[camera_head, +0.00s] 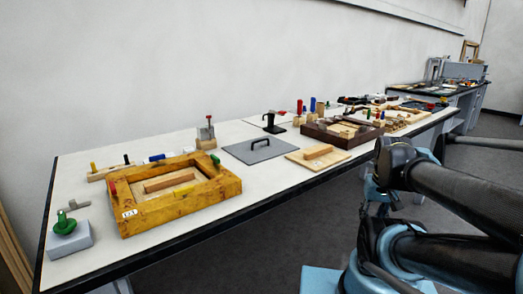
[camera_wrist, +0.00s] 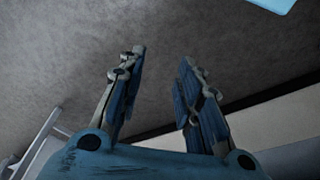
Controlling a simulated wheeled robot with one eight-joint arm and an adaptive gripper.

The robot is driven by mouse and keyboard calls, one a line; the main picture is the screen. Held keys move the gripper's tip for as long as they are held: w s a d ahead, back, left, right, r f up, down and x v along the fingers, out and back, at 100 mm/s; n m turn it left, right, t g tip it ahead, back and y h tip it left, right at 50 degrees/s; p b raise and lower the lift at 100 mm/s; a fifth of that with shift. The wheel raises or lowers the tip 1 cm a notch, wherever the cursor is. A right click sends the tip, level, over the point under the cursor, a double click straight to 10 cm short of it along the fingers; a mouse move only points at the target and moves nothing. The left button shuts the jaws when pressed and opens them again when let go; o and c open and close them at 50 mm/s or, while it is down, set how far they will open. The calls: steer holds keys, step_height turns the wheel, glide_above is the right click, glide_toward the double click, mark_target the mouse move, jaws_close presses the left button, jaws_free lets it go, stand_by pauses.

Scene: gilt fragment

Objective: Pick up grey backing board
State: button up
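The grey backing board (camera_head: 243,152) lies flat on the long white table, near its middle in the head view. It is a thin dark grey square with a black handle (camera_head: 260,142) standing up from its top. My gripper (camera_wrist: 161,57) shows in the wrist view with its two blue fingers apart and nothing between them. The wrist view shows grey floor beyond the fingers, and the board is not in it. My arm is at the right of the head view, off the table's front edge and well apart from the board.
A yellow wooden frame (camera_head: 222,187) with clamps stands left of the board. A light wooden panel with a bar (camera_head: 335,158) lies to its right, with a dark brown frame (camera_head: 312,133) beyond. A black stand (camera_head: 273,128) is behind. The table's front edge (camera_head: 240,213) is dark.

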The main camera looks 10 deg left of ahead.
steer(key=w+a+r+n+y, duration=0.1)
steer(key=w+a+r+n, duration=0.3)
steer(key=r, duration=0.2)
steer(key=w+a+r+n+g+y, duration=0.1)
steer(key=w+a+r+n, duration=0.3)
steer(key=r, duration=0.3)
steer(key=w+a+r+n, duration=0.5)
steer(key=r, duration=0.1)
steer(key=shift+w+r+n+g+y, duration=0.15)
steer(key=shift+w+n+g+y, duration=0.15)
steer(key=shift+w+n+y, duration=0.1)
steer(key=w+a+r+n+g+y, duration=0.1)
steer(key=w+a+r+n, duration=0.35)
steer(key=a, duration=0.25)
steer(key=w+a+r+n+g, duration=0.1)
steer(key=w+a+r+n, duration=0.2)
steer(key=a+n, duration=0.3)
steer(key=w+a+r+n+g+y, duration=0.1)
steer(key=w+a+r+n, duration=0.25)
steer(key=a, duration=0.45)
glide_toward(261, 144)
steer(key=s+a+f, duration=0.1)
steer(key=s, duration=0.1)
steer(key=s+a+f, duration=0.1)
steer(key=s+f, duration=0.1)
steer(key=s+a+f, duration=0.1)
steer(key=s, duration=0.1)
steer(key=shift+s+a+f, duration=0.2)
steer(key=shift+a+f, duration=0.05)
steer(key=shift+f, duration=0.1)
